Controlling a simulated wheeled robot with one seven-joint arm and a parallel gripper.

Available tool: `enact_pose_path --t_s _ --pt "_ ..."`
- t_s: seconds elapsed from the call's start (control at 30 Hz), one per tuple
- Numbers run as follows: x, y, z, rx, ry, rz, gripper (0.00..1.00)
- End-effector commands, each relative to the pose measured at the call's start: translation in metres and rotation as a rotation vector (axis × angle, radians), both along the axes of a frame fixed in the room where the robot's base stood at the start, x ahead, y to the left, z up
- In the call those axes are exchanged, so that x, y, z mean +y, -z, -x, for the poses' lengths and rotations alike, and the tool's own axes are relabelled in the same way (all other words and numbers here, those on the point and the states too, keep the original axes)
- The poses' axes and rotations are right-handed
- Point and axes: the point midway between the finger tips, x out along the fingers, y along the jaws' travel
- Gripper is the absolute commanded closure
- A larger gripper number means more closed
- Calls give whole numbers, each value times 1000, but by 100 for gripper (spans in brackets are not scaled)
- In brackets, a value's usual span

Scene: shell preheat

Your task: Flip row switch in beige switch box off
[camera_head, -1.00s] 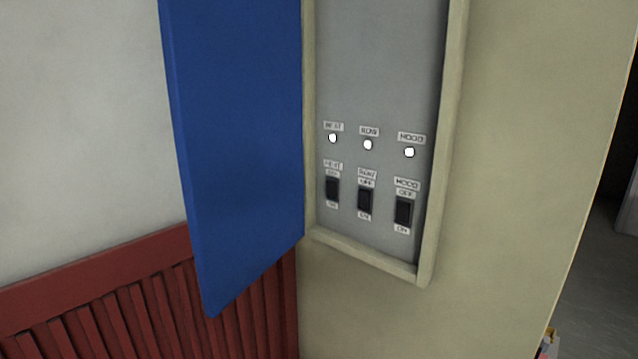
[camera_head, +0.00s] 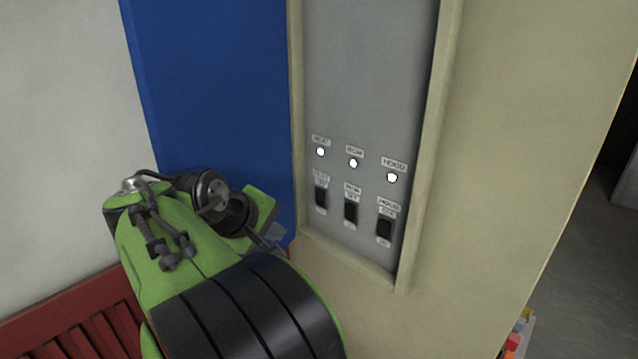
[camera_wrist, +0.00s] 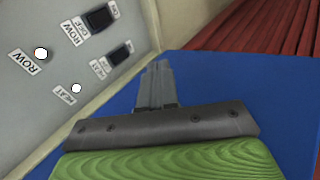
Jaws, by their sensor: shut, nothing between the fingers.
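The beige switch box (camera_head: 296,120) has a grey panel (camera_head: 368,80) with three black rocker switches side by side. The row switch (camera_head: 351,212) is the middle one, below a white light (camera_head: 353,163); its rocker position is hard to read. In the wrist view the row switch (camera_wrist: 101,18) is at the upper left, beside a label reading ROW. My gripper (camera_wrist: 157,68) is shut and empty, its fingertips apart from the switches. In the head view my gripper (camera_head: 272,238) is left of the box, before the blue door.
The blue door (camera_head: 215,90) of the box stands open on the left. The heat switch (camera_head: 321,196) is left of the row switch and the hood switch (camera_head: 384,228) right of it, each with a white light above. Red slatted panelling (camera_head: 80,320) is at the lower left.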

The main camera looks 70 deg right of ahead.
Motion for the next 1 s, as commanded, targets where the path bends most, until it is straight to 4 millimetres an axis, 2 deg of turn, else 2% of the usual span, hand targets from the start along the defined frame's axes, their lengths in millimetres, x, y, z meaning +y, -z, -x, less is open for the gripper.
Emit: enact_pose_path --t_s 0.03,0.13,0.27,0.53,0.67,1.0 --pt "-15 -23 11 53 44 13 100" --pt "-31 -35 29 132 98 28 100" --pt "-37 -37 37 169 119 33 100" --pt "-38 -32 37 168 118 32 100" --pt "-46 -22 42 169 122 31 100" --pt "-97 27 65 169 123 29 100"
